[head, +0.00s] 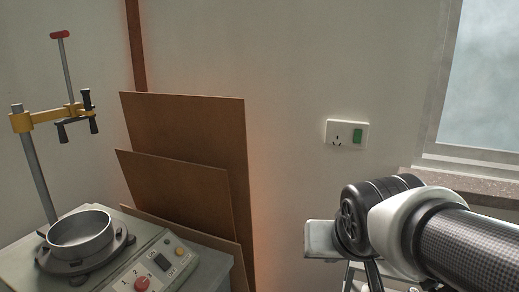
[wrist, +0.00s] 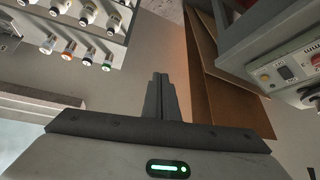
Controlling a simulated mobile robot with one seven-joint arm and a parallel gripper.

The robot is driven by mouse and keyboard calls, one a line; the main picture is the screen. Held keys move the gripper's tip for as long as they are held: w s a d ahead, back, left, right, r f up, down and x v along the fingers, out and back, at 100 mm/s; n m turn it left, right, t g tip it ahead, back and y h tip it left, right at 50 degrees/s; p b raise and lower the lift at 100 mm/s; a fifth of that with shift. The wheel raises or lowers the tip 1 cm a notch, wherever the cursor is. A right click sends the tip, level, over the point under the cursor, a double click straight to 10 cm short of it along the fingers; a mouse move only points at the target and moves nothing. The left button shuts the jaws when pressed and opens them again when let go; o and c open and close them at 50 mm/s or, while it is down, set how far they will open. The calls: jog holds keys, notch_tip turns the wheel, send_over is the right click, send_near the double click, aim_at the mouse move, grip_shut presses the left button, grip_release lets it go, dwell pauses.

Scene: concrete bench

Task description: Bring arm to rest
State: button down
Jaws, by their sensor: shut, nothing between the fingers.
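My gripper (wrist: 160,80) shows in the wrist view, its two dark fingers together with nothing between them. It hangs in free space, apart from the things around it. My arm (head: 440,240) reaches in from the right edge in the head view, with a white-and-black joint and a dark patterned link. I cannot make out the fingers in the head view.
A grey machine with a round metal pan (head: 80,234) and control panel (head: 155,265) stands at lower left. Brown boards (head: 190,125) lean against the wall beside it. A wall socket (head: 346,134) and window (head: 490,80) are right. Several coloured-ended fittings (wrist: 75,48) show in the wrist view.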

jog(key=s+g, duration=0.2)
jog(key=s, duration=0.7)
notch_tip(320, 180, up, 22)
jog(key=p, duration=2.2)
jog(key=shift+d+n+y, duration=0.25)
jog(key=shift+n+y, duration=0.05)
jog(key=shift+n, duration=0.1)
